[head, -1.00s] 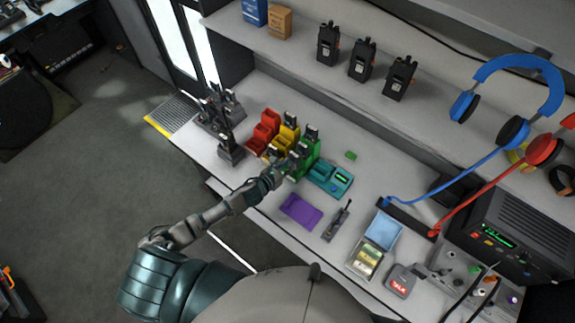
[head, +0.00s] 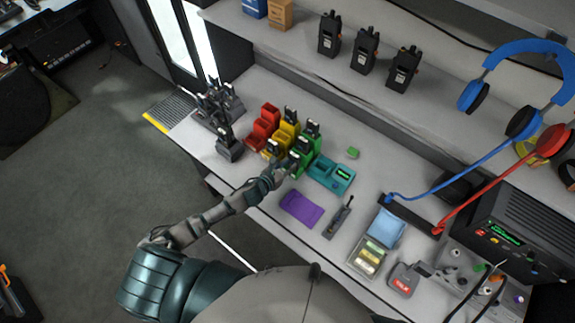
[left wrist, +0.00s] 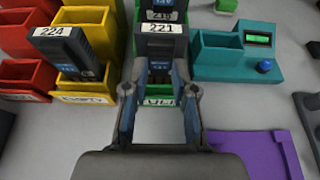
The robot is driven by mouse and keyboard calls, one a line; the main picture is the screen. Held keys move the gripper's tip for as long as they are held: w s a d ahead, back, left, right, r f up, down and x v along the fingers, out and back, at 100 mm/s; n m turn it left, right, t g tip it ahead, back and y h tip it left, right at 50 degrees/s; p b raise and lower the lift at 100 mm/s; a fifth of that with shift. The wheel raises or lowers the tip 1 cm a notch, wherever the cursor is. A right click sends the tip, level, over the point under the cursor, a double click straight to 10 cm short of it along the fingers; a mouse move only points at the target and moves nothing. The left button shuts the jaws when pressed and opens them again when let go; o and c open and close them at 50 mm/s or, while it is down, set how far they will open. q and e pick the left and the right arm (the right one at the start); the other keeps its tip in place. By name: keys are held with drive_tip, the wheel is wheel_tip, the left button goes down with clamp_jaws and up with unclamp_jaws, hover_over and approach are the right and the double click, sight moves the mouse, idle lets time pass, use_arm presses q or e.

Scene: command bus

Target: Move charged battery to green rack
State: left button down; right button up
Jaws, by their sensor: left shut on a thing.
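The green rack (head: 316,160) stands on the bench beside the yellow rack (head: 279,142). In the left wrist view the green rack's labelled front (left wrist: 158,102) shows below a dark battery marked 221 (left wrist: 160,42). My left gripper (left wrist: 158,75) is shut on this battery, its fingers on either side. The battery stands in or right over the front slot; its lower end is partly hidden by the fingers. In the head view my left gripper (head: 284,170) is at the green rack's front. My right gripper is out of view.
Battery 224 (left wrist: 68,48) sits in the yellow rack. The red rack (head: 263,127) is at the left with empty slots. A teal tester (head: 331,174) with a green display stands right of the green rack.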

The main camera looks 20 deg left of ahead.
use_arm(q)
drive_tip(key=shift+f, duration=0.15)
idle(0.3)
drive_tip(key=c, duration=0.8)
unclamp_jaws()
drive_tip(key=shift+c, duration=0.2)
drive_tip(key=shift+s, duration=0.1)
drive_tip(key=v, duration=1.2)
drive_tip(key=shift+a+f, duration=0.1)
